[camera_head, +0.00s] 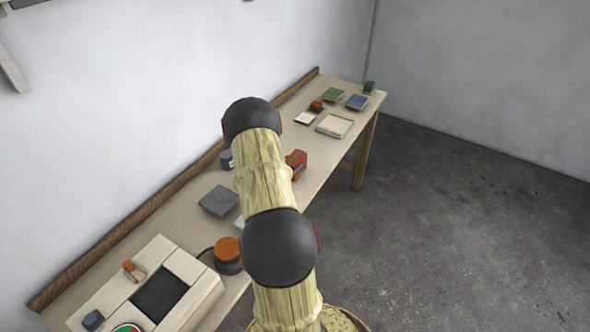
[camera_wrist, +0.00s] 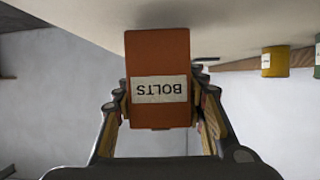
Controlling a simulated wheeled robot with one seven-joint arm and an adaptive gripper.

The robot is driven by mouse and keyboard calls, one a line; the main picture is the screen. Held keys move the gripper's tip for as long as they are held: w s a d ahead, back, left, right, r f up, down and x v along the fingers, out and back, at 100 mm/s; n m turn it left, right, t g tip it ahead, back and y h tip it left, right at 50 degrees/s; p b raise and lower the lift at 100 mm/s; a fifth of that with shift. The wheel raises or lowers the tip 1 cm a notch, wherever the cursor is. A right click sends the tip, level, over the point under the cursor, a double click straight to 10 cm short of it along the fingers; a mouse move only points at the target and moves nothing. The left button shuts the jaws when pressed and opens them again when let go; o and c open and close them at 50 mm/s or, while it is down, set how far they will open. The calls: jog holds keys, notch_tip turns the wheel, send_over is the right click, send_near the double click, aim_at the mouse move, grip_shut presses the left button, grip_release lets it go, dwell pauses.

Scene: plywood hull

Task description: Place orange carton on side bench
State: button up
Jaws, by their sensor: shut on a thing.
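The orange carton (camera_wrist: 159,55) fills the middle of the wrist view, with a white BOLTS label that reads upside down. My gripper (camera_wrist: 160,97) is shut on it, one finger at each side. A pale flat surface (camera_wrist: 255,22) spans the top of that view, and the carton overlaps it; I cannot tell whether they touch. In the head view a long wooden bench (camera_head: 170,222) runs along the wall. My arm reaches over it and hides my gripper there. An orange block-like thing (camera_head: 297,165) shows beside my arm; I cannot tell whether it is the carton.
A yellow can (camera_wrist: 275,61) and a green can (camera_wrist: 317,58) appear upside down in the wrist view. On the bench are a grey slab (camera_head: 219,201), an orange-topped round thing (camera_head: 228,250), a pale tray (camera_head: 335,126) and a pale box unit (camera_head: 190,270). Floor at right is clear.

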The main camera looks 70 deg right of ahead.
notch_tip(320, 180, down, 2)
jog(key=shift+r, duration=0.1)
jog(key=o, duration=1.3)
jog(key=shift+f, duration=0.2)
jog(key=shift+o, duration=0.2)
